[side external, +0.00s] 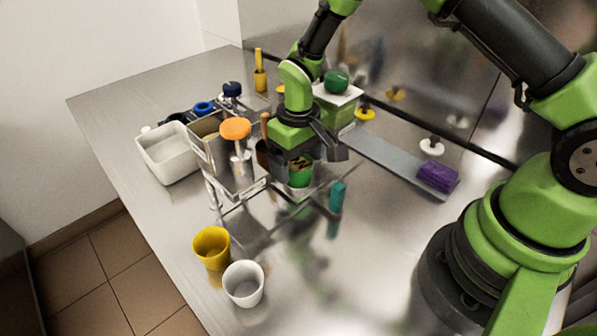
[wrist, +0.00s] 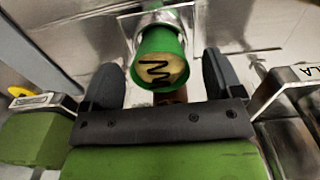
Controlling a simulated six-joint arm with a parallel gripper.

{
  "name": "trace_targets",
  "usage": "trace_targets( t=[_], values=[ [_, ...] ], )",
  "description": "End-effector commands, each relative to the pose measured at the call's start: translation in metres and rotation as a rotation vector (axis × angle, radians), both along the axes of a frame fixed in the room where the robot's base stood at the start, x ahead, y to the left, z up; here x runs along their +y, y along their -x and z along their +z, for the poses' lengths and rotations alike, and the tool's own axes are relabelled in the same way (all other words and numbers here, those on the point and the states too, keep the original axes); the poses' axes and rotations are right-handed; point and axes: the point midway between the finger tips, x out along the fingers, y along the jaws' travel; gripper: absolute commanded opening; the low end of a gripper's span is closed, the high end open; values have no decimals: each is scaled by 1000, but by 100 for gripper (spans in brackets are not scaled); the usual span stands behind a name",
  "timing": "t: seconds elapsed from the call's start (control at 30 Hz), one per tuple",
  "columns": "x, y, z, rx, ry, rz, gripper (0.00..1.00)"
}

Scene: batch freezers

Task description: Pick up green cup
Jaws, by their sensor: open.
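The green cup (side external: 300,177) stands at the middle of the table by the wire rack, partly covered by my gripper in the side view. In the wrist view the green cup (wrist: 161,58) lies between the two dark fingers, with a yellowish content marked by a dark zigzag. My gripper (side external: 308,160) is open, pointing down close over the cup. In the wrist view my gripper (wrist: 167,85) has a finger on each side of the cup, with gaps visible. I cannot tell how far the fingertips reach down the cup.
A metal rack (side external: 236,190) with an orange-topped item (side external: 235,129) stands left of my gripper. A white bin (side external: 168,153) is farther left. Yellow (side external: 211,247) and white (side external: 243,284) cups stand in front. A purple block (side external: 438,176) lies right.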

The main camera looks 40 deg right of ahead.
Motion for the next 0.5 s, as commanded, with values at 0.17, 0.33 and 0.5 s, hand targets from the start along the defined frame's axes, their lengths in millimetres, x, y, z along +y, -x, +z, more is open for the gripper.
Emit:
trace_targets(
  t=[0.17,0.33,0.5],
  values=[
    [0,0,-19,0,-1,-1,86],
    [0,0,-20,-3,-2,-1,86],
    [0,0,-20,-2,-2,-1,63]
  ],
)
